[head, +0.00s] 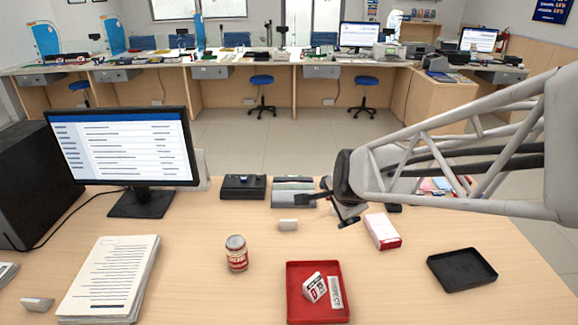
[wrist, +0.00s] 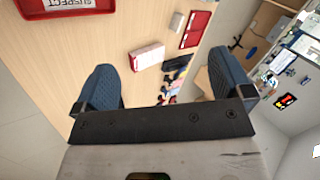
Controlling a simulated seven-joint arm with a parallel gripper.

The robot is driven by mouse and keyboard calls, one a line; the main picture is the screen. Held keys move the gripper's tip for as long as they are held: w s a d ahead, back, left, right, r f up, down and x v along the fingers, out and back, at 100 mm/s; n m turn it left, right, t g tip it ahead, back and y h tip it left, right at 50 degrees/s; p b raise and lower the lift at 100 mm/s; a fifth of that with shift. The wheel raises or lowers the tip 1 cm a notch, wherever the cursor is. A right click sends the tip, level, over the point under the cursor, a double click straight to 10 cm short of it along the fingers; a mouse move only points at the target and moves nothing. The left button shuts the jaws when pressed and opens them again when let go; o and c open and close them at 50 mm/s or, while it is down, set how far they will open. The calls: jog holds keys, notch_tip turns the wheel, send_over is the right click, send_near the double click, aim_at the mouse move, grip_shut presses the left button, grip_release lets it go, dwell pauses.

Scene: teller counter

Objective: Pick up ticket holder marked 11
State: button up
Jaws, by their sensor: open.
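No number 11 can be read on anything, so I cannot tell which thing is the marked ticket holder. A small pale block (head: 287,224) stands on the counter, left of and below my gripper. Another small pale wedge (head: 37,304) lies at the front left. A white piece with dark and red marks (head: 314,287) sits tilted in a red tray (head: 296,312), beside a SUSPECT label (head: 336,292). My gripper (head: 322,209) is above the counter, apart from these things. In the wrist view its two blue-grey fingers (wrist: 158,76) are wide apart with nothing held.
A can (head: 236,253), a paper stack (head: 108,280) and a monitor (head: 125,148) stand left. A white-and-red box (head: 382,231) is right of my gripper; a black tray (head: 462,270) lies at the right. Dark devices (head: 243,187) line the back edge. Counter between can and monitor is clear.

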jog(key=w+a+f+m+t, duration=0.2)
jog(key=w+a+f+m, duration=0.3)
jog(key=w, duration=0.4)
jog(key=m+t, duration=0.3)
jog(key=m, duration=0.7)
send_near(288, 222)
notch_tip(288, 222, up, 6)
jog(key=w+d, duration=0.2)
jog(key=a+f+m, duration=0.1)
jog(key=f+m, duration=0.1)
jog(key=w+f+m+t, duration=0.1)
jog(key=f+m, duration=0.1)
jog(key=f, duration=0.1)
jog(key=a+f+m+h, duration=0.1)
jog(key=f+m, duration=0.1)
jog(key=f, duration=0.1)
jog(key=shift+w+a+f+m, duration=0.1)
jog(key=shift+w+a+m, duration=0.2)
jog(key=shift+w+m, duration=0.1)
jog(key=shift+a+f+m+t, duration=0.1)
jog(key=shift+f+m+t, duration=0.2)
jog(key=shift+f+t, duration=0.1)
jog(key=shift+w, duration=0.15)
jog(key=shift+x, duration=1.25)
jog(key=shift+f, duration=0.1)
jog(key=shift+x, duration=2.55)
